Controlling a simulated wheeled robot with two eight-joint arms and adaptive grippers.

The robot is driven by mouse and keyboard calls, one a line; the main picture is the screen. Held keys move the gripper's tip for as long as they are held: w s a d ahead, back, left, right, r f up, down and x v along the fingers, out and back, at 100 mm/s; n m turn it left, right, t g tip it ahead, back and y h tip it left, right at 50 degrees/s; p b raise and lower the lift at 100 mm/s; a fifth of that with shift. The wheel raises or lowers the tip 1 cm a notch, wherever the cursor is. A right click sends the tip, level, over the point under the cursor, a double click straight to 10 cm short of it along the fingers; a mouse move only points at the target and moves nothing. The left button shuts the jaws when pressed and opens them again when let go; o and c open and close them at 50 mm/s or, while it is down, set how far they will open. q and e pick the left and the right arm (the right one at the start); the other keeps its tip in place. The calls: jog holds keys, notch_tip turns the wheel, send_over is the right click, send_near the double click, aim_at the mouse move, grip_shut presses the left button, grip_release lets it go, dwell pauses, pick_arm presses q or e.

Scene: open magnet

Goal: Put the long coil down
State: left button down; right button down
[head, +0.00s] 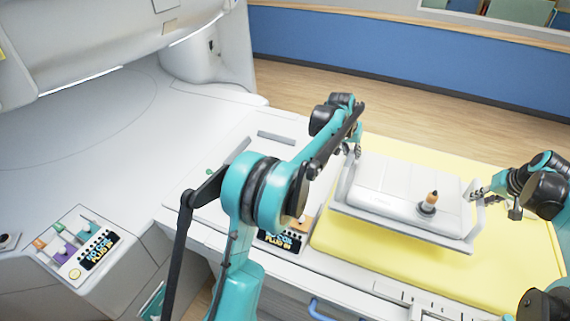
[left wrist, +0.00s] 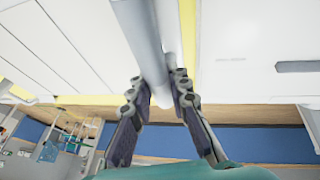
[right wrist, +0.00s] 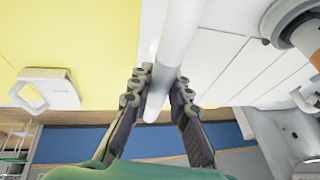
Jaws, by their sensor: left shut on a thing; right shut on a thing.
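The long coil (head: 385,190) is a white, flat, seamed panel with a rail handle at each end. It lies level over the yellow mat (head: 340,240); I cannot tell for sure whether it is raised or touching. A plug with an orange and black top (head: 430,203) stands on it. My left gripper (head: 352,150) is shut on the left handle, whose white bar shows between the fingers in the left wrist view (left wrist: 155,85). My right gripper (head: 474,190) is shut on the right handle, also seen between the fingers in the right wrist view (right wrist: 160,85).
A "coil plug in" panel (head: 283,241) sits at the table's left front, partly behind my left arm. Another labelled panel (head: 92,250) is at the far left. The white scanner (head: 110,50) stands behind. A white looped piece (right wrist: 48,90) shows over the yellow mat.

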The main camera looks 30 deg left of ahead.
aim_at(352, 169)
pick_arm(q)
jog(key=shift+f, duration=0.1)
